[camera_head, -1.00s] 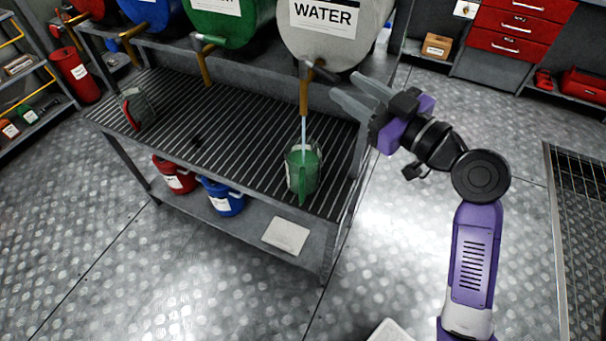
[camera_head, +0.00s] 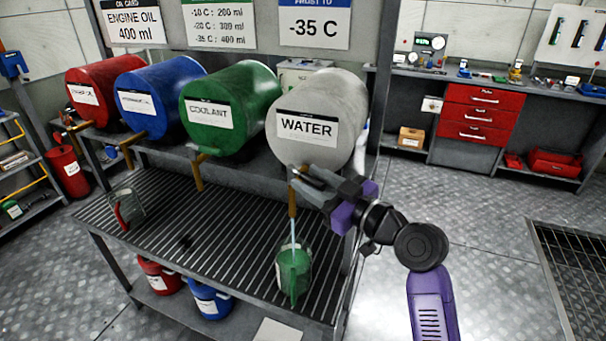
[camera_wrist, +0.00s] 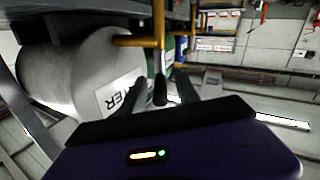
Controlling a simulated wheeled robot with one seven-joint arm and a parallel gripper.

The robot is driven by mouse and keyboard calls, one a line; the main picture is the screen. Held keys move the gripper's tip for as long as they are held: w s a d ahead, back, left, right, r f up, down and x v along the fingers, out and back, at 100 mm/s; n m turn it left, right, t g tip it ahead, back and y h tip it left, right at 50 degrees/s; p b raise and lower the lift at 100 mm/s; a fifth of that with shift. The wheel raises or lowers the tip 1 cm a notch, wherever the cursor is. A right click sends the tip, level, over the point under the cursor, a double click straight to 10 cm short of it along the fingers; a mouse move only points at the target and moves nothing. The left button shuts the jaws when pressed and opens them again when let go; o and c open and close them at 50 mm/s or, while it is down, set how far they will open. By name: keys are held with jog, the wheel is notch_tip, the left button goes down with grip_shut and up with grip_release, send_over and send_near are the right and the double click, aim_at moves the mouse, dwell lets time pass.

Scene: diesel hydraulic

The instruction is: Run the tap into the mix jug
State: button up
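The grey water drum (camera_head: 330,110) lies on the rack, labelled WATER; it also shows in the wrist view (camera_wrist: 75,75). Its brass tap (camera_head: 292,200) points down, and a pale stream (camera_head: 293,230) runs from it into the mix jug. The mix jug (camera_head: 294,272) is clear with a green handle and stands upright on the slatted shelf under the tap. Its liquid level is hard to tell. My gripper (camera_head: 306,184) is open at the tap's top. In the wrist view the dark tap lever (camera_wrist: 160,90) shows between its spread fingers; I cannot tell whether they touch it.
A red-handled jug (camera_head: 125,210) stands on the left of the slatted shelf (camera_head: 215,225). Green (camera_head: 230,105), blue (camera_head: 160,95) and red (camera_head: 100,90) drums lie left of the water drum. Red (camera_head: 160,276) and blue (camera_head: 210,298) cans sit below.

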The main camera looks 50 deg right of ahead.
jog(key=shift+w+d, duration=0.1)
jog(key=shift+w, duration=1.1)
grip_shut()
dwell(0.6)
